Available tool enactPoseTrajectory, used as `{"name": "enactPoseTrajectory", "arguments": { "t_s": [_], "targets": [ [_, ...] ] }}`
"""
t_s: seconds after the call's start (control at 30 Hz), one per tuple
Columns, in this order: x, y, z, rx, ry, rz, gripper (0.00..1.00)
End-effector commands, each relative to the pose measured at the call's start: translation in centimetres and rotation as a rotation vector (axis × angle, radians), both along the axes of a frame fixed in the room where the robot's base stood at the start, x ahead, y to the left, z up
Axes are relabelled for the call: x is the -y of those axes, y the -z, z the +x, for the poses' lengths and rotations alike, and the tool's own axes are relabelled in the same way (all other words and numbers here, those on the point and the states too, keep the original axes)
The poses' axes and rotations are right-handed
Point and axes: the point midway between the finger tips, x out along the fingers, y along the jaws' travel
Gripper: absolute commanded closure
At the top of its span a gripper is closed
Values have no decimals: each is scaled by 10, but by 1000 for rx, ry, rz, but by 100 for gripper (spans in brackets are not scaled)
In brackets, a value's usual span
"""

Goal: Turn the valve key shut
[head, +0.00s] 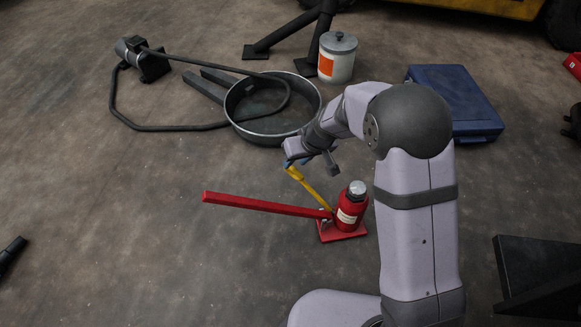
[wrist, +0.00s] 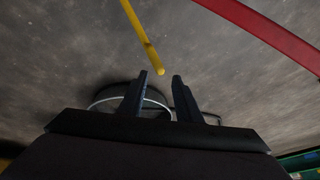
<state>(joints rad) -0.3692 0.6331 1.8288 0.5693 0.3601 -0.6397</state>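The valve key is a thin yellow rod (head: 313,192) that slants up and left from the low front of the red bottle jack (head: 349,211). In the wrist view the yellow rod (wrist: 139,31) comes down from the top edge, and its free end lies close to the gap between the fingertips. My gripper (head: 289,163) is at the key's upper end in the head view. In the wrist view my gripper (wrist: 161,76) has its two dark fingers apart, with a clear gap between them. I cannot tell whether either finger touches the key.
The jack's long red handle (head: 255,204) reaches left and also crosses the wrist view's top right (wrist: 262,29). A round black pan (head: 262,136) with a hose lies behind. A white canister (head: 337,61) and blue case (head: 455,100) stand farther back.

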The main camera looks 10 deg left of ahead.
Motion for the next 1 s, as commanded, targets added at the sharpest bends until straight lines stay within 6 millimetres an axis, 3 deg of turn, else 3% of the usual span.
{"name": "enactPoseTrajectory", "arguments": {
  "t_s": [0.43,0.9,1.0],
  "targets": [
    [-17,53,14,-2,1,-1,69],
    [-20,60,17,-1,2,0,69],
    [-20,60,17,-1,1,0,93]
  ]
}}
